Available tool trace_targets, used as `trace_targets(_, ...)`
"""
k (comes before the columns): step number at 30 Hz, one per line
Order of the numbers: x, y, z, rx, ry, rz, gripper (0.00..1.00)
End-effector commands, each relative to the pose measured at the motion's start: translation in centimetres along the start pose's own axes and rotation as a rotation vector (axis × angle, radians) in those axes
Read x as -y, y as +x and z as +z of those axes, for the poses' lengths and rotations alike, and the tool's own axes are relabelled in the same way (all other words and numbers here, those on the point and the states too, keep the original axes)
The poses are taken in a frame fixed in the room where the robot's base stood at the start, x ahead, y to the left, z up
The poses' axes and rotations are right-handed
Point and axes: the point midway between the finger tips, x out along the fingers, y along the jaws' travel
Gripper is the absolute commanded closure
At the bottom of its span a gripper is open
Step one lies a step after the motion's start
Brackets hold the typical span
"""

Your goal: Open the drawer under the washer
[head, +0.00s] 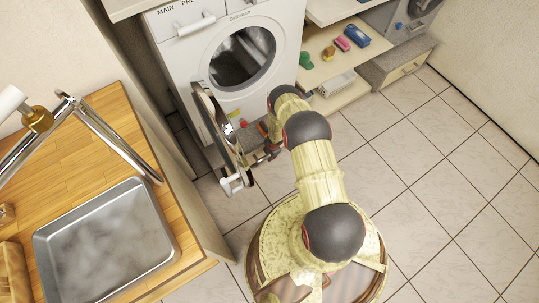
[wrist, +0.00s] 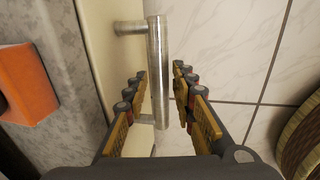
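The washer (head: 180,70) is white, and its round door (head: 217,125) stands swung open. Below it, the drawer is mostly hidden by that door and my arm. In the wrist view, the drawer's cream front (wrist: 95,45) carries a round metal bar handle (wrist: 158,70). My gripper (wrist: 160,80) is open, with one finger on each side of the bar and visible gaps beside it. In the head view, my gripper (head: 268,152) is low beside the open door.
An orange block (wrist: 25,82) lies on a grey marbled surface behind the cream front; I cannot tell whether this is the drawer's inside. A wooden counter (head: 95,130) with a metal sink (head: 105,245) is at left. Shelves (head: 335,65) stand right of the washer. Tiled floor (head: 440,170) is clear at right.

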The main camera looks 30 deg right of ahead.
Motion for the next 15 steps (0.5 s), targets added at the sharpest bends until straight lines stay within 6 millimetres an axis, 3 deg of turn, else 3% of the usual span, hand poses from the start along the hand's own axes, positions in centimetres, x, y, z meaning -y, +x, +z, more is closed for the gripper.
trace_targets(12,0.01,0.00,0.00,0.000,0.000,0.000,1.00)
trace_targets(15,0.02,0.00,0.00,0.000,0.000,0.000,1.00)
